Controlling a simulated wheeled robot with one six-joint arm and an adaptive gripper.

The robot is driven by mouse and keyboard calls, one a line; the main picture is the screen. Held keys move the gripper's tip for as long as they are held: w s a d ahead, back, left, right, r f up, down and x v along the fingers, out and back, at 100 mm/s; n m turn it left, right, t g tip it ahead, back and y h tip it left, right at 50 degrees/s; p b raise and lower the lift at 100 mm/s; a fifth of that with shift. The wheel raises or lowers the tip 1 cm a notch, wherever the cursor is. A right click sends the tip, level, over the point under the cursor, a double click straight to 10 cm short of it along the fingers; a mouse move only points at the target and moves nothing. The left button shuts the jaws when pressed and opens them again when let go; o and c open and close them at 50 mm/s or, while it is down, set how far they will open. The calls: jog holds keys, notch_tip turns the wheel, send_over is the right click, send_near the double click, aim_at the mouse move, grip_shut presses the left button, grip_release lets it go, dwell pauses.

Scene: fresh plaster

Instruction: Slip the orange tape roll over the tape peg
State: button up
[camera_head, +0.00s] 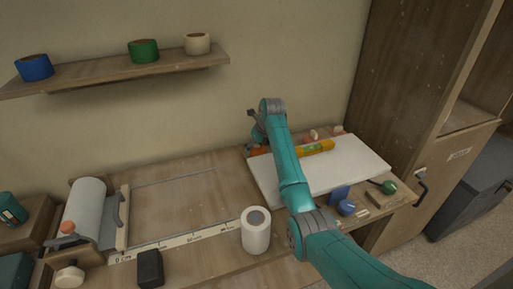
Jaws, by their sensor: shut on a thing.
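My gripper (257,140) is at the back of the workbench, over the left back corner of the white board, partly hidden by my own arm. It is shut on the orange tape roll (259,151), of which only a small orange part shows, low near the board. Whether the roll touches the board is not clear. I cannot make out the tape peg; my arm covers part of that area.
A yellow-orange tool (316,148) lies on the white board (345,170). A white cylinder (256,232) stands in front. Blue (34,68), green (144,51) and cream (197,44) rolls sit on the wall shelf (120,70). The bench's left middle is clear.

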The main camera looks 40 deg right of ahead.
jog(key=shift+f, duration=0.15)
jog(key=o, duration=1.2)
jog(key=v, duration=1.2)
